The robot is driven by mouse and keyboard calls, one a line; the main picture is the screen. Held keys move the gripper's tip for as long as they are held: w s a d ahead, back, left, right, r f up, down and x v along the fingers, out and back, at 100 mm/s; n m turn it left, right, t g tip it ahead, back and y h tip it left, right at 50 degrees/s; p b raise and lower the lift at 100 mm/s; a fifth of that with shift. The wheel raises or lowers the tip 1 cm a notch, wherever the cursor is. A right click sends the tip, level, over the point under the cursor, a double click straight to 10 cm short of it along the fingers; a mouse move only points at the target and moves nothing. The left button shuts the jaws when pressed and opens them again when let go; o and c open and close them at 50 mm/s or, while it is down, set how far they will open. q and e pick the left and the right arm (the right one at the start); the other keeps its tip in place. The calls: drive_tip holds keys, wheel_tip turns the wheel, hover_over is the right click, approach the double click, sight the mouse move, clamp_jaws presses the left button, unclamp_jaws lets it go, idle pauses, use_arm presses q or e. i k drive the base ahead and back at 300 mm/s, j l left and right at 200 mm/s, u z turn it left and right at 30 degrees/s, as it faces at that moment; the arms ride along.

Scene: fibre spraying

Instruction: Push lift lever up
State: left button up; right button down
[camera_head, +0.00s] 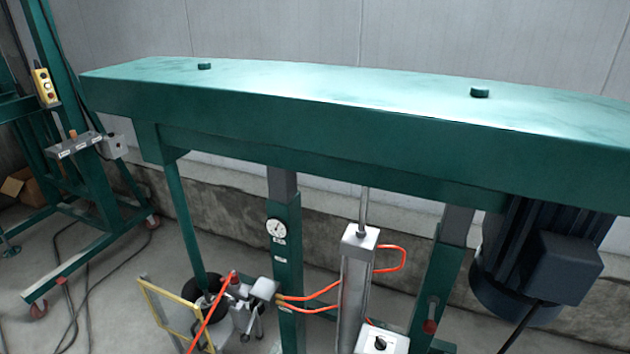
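No lever in view is marked clearly enough for me to tell which one is the lift lever. A small grey control box (75,145) with labels and a short orange knob (73,134) is on the green frame at the left. A red-tipped handle (429,326) is on the right green post under the long green beam (330,120). A red knob (235,281) stands on a grey valve-like fitting at the lower middle. Neither of my grippers is in view.
A grey cylinder (354,285) with orange hoses stands under the beam, near a white box with a black dial (381,342). A dark motor (545,260) hangs at the right. A yellow pendant (45,87) hangs left. Cables lie on the floor, lower left.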

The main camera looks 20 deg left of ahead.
sight(245, 337)
drive_tip(key=u, duration=1.25)
